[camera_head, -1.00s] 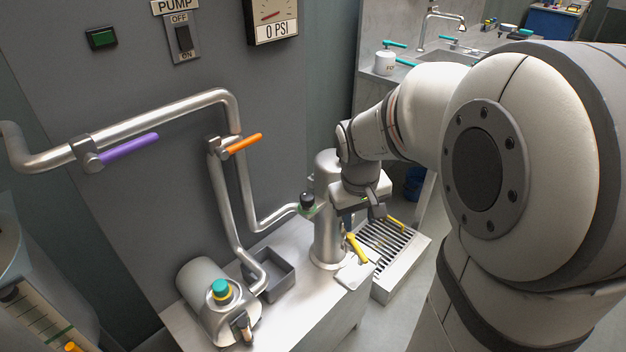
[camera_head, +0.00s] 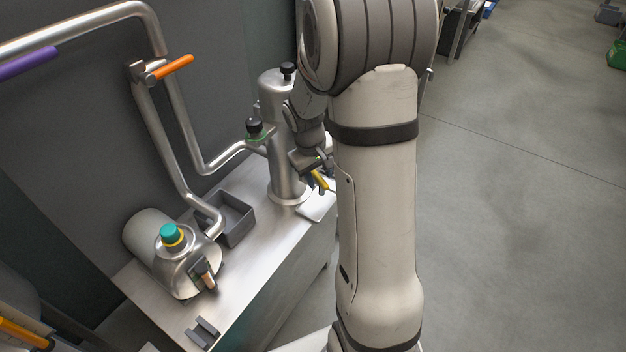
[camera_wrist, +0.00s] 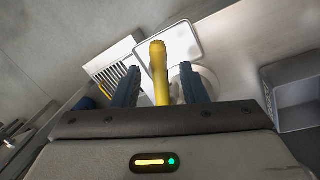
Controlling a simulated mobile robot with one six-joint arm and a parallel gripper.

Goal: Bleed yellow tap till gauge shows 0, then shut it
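The yellow tap handle (camera_wrist: 159,72) stands between the two fingers of my gripper (camera_wrist: 160,90) in the wrist view. Gaps show on both sides of it, so my gripper is open around the handle without visibly gripping it. In the head view, the yellow handle (camera_head: 320,181) shows just below my gripper (camera_head: 322,170), partly hidden by my arm. The tap is low on the upright steel cylinder (camera_head: 284,150). The gauge is out of view now.
An orange-handled valve (camera_head: 171,68) and a purple-handled valve (camera_head: 25,63) sit on the wall pipes. A pump with a teal cap (camera_head: 171,233) and a grey tray (camera_head: 237,222) stand on the steel bench (camera_head: 262,270). A slatted drain (camera_wrist: 112,66) lies beyond my left finger.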

